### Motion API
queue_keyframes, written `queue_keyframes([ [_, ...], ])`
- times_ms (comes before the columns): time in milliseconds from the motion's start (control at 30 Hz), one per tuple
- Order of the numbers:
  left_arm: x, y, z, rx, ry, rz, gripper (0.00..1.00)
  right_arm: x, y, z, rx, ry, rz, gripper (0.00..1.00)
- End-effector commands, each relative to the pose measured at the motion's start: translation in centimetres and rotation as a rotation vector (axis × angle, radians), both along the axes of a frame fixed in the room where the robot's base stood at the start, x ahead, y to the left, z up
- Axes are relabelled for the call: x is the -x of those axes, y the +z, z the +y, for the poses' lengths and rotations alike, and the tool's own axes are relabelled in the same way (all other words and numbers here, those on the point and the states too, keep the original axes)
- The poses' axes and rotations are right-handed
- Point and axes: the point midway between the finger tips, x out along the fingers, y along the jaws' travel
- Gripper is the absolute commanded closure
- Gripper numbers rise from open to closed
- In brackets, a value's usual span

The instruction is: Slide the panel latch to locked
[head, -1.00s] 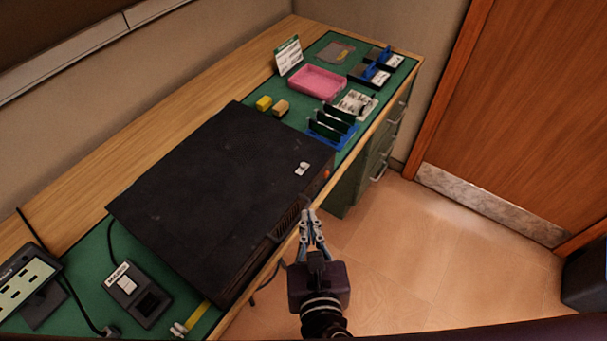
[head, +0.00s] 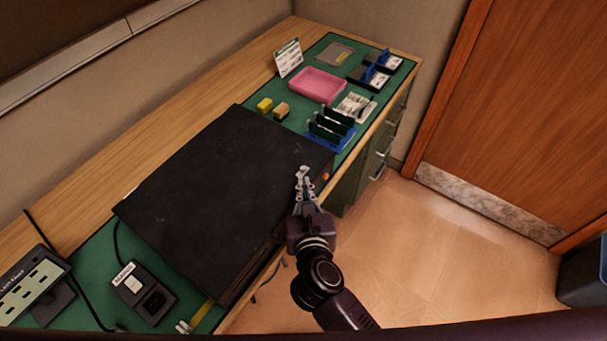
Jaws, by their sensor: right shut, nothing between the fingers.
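The black panel (head: 215,185) is the broad flat top of a case lying on the bench. My right gripper (head: 303,173) is shut and empty. Its arm comes in from the bottom, and its fingertips are over the panel's right part, near the right edge. The small pale latch on the panel cannot be told apart from the fingertips, which cover its place. I cannot tell whether they touch it or which way it is set. My left gripper is not in view.
A blue rack (head: 331,128) with dark boards stands just beyond the panel. A pink tray (head: 317,85), yellow block (head: 265,105) and tan block (head: 281,110) lie farther back. A black switch box (head: 144,292) is at the lower left. Open floor (head: 420,240) lies right.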

Motion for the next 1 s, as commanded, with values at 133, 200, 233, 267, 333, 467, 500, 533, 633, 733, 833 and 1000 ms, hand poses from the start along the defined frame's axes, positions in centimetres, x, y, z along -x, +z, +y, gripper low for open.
queue_keyframes([
  [133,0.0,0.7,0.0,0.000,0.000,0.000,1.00,-1.7,0.2,0.1,0.002,0.001,-0.001,1.00],
  [200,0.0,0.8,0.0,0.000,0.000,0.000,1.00,-2.1,0.2,0.1,0.001,0.000,-0.001,1.00],
  [233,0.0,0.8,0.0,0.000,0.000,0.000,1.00,-2.2,0.1,0.1,0.000,0.001,-0.001,1.00],
  [267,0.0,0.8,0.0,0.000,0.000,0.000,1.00,-2.3,0.1,0.1,0.000,0.001,0.000,1.00],
  [333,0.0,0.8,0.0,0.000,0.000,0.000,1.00,-2.4,0.0,0.1,0.000,0.001,0.001,1.00],
  [467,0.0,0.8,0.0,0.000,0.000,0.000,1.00,-2.4,0.0,0.1,0.000,0.001,0.001,1.00],
  [500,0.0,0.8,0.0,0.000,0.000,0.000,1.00,-2.4,0.0,0.1,0.000,0.001,0.001,1.00],
  [533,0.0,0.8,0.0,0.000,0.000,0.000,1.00,-2.4,0.0,0.1,0.000,0.001,0.001,1.00],
  [633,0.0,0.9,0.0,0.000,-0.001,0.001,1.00,-2.4,0.0,0.1,0.000,0.000,0.000,1.00],
  [733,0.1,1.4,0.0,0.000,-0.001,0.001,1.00,-3.1,0.2,-0.4,0.002,0.000,0.000,1.00],
  [833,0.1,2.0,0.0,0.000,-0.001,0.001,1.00,-4.2,0.3,-1.2,0.002,-0.001,-0.001,1.00],
  [1000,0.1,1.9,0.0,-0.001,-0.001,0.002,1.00,-4.5,0.0,-1.4,0.001,0.001,-0.001,1.00],
])
